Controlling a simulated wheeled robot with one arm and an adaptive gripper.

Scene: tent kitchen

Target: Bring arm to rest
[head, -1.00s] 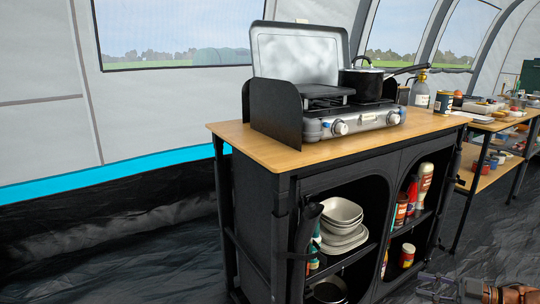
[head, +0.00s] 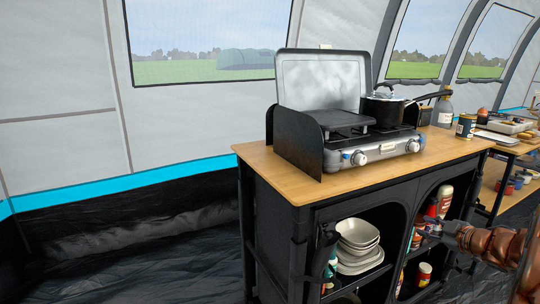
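My gripper (head: 428,230) is in the head view at the lower right, at the end of my brown and black arm. It is in front of the right side of the black kitchen cabinet (head: 275,235), near the open shelf with bottles. Its fingers are dark and small against the dark cabinet, so I cannot tell whether they are open or shut. I see no object clearly held in it. It hides part of the right compartment.
A camping stove (head: 385,148) with a raised lid and a black pot (head: 383,107) stands on the cabinet's wooden top. White bowls (head: 357,240) sit in the left compartment, bottles (head: 443,200) in the right. A second table (head: 512,149) stands at the right. Floor at left is clear.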

